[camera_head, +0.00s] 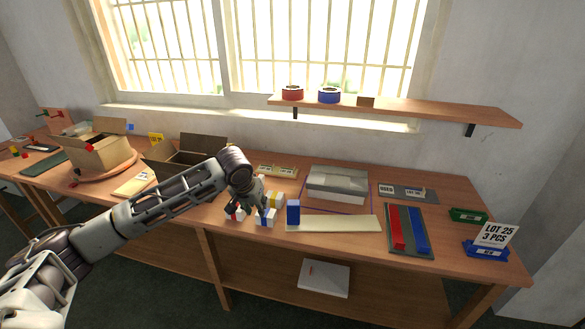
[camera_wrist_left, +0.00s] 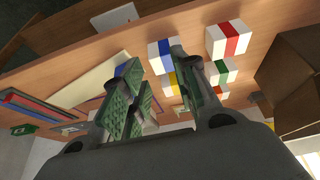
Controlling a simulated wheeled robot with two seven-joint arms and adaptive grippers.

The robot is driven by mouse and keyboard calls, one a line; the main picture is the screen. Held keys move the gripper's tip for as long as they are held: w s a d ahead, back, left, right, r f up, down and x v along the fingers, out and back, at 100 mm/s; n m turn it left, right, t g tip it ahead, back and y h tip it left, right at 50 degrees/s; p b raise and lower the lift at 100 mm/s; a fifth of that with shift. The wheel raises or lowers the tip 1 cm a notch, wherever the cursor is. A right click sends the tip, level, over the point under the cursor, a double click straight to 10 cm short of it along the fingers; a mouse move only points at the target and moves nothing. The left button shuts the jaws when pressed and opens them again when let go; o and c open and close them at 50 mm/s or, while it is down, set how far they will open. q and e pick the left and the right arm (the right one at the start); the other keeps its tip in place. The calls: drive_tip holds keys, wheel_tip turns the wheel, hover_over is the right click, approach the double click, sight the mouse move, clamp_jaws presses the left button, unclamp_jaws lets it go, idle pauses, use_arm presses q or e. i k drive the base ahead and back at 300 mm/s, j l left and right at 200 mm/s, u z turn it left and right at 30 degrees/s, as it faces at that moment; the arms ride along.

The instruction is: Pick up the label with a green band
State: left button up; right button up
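The green-banded piece shows in the left wrist view as a small white block with a green band (camera_wrist_left: 224,71), right beside the right-hand finger and partly covered by it. In the head view it is not clearly visible behind my gripper. My left gripper (camera_head: 257,206) is low over a group of banded white blocks on the table. In the left wrist view its green-padded fingers (camera_wrist_left: 163,92) stand apart with nothing clearly held between them. My right gripper is in neither view.
A blue-banded block (camera_head: 265,218), a yellow-banded block (camera_head: 276,200) and a red-banded block (camera_head: 235,214) crowd around the gripper. A blue upright block (camera_head: 293,213) stands by a cream strip (camera_head: 340,223). An open cardboard box (camera_head: 187,158) is behind; a grey machine (camera_head: 337,184) is to the right.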

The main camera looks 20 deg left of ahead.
sight(284, 171)
drive_tip(key=i, duration=1.3)
